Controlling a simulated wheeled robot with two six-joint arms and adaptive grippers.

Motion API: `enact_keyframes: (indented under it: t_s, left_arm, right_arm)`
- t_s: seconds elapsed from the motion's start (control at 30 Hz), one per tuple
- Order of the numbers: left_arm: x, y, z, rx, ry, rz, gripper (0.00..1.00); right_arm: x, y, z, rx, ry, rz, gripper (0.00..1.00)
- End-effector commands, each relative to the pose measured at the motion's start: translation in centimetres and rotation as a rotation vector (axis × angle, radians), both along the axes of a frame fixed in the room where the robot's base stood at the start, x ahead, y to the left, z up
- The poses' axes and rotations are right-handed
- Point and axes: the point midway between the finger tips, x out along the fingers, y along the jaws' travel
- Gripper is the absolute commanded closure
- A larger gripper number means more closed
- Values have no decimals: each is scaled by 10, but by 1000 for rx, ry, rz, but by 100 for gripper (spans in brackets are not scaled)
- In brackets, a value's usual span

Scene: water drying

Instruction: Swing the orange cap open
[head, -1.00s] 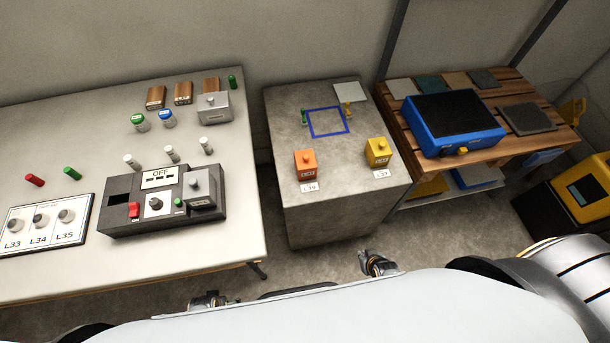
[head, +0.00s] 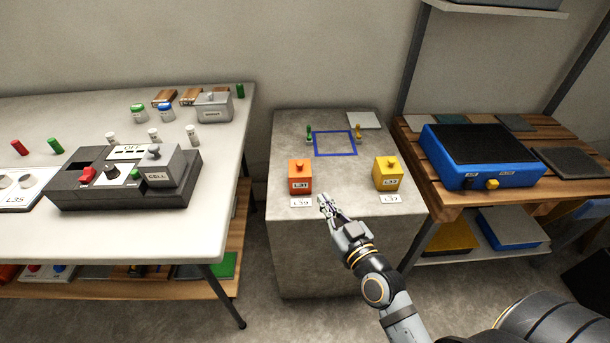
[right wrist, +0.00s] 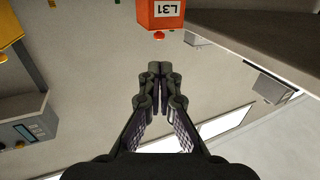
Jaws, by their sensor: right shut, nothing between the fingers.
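The orange cap (head: 300,177) is a small box-shaped piece with a knob on top and an L31 label on its front. It sits on the grey concrete block (head: 350,235), behind a white L39 tag (head: 301,202). It also shows at the top edge of the right wrist view (right wrist: 160,16), partly cut off. My right gripper (head: 325,203) is shut and empty, just in front and to the right of the orange cap, apart from it. Its closed fingers show in the right wrist view (right wrist: 160,72). What lies under the orange cap is hidden. My left gripper is out of view.
A yellow cap (head: 388,174) stands to the right on the same block. Behind are a blue square outline (head: 335,143), small green (head: 308,133) and yellow (head: 358,131) pieces. A white table (head: 150,230) stands left; a wooden rack with a blue device (head: 470,175) stands right.

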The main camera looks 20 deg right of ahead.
Motion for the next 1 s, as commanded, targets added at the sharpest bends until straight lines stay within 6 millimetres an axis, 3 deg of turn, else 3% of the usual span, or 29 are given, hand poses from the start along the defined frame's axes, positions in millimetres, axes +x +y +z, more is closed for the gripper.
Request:
enact_keyframes:
  t_s: [0.3, 0.5, 0.7, 1.0]
  left_arm:
    - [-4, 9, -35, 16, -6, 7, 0]
    - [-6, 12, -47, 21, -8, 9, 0]
    - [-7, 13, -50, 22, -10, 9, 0]
    - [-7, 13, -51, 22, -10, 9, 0]
  right_arm:
    - [70, 8, 3, 1, -2, 0, 100]
    - [101, 12, 1, 0, 1, 1, 100]
    - [113, 13, 0, 0, 2, 1, 100]
    - [114, 13, -1, 0, 2, 1, 100]
